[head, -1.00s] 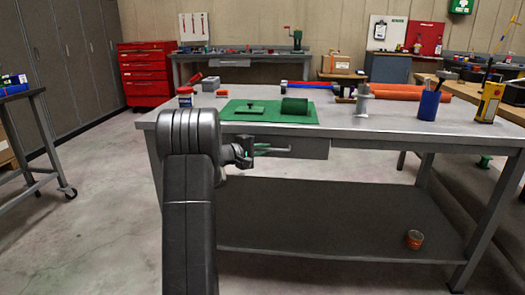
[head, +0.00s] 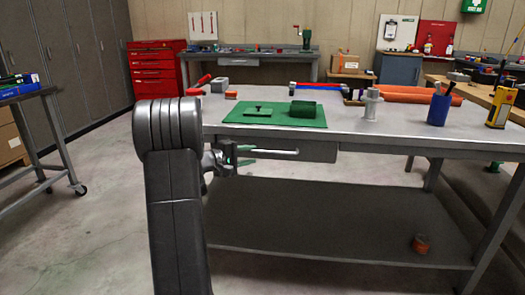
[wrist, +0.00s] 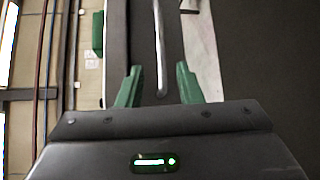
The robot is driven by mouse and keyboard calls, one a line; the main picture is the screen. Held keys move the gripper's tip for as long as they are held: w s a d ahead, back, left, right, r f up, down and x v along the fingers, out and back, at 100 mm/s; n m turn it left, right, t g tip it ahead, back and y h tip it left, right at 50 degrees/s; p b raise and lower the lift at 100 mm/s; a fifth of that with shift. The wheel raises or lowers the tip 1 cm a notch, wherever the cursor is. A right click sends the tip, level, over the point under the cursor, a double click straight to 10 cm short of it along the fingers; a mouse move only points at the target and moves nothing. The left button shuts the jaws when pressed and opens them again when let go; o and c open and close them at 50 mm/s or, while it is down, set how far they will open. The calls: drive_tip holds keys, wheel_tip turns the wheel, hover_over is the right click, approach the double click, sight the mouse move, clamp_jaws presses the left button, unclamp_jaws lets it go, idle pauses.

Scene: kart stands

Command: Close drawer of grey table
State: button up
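The grey table (head: 375,137) fills the middle and right of the head view. Its drawer (head: 318,152) sits under the top at the left front and has a pale bar handle (head: 280,152). I cannot tell how far the drawer stands out. My gripper (head: 246,154) is at the drawer's left end, its green fingers pointing along the front. In the wrist view the fingers (wrist: 158,82) are spread, with the near end of the handle (wrist: 160,60) between them in the picture. Neither finger visibly touches it. My arm hides the table's left corner.
A lower shelf (head: 330,225) spans beneath. A wheeled cart (head: 40,140) stands left; the floor between is clear.

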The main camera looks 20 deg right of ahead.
sight(269, 152)
drive_tip(key=v, duration=0.4)
drive_tip(key=shift+a, duration=0.1)
drive_tip(key=b+x, duration=0.2)
drive_tip(key=x, duration=1.2)
drive_tip(key=shift+s, duration=0.1)
drive_tip(key=shift+s+a, duration=0.2)
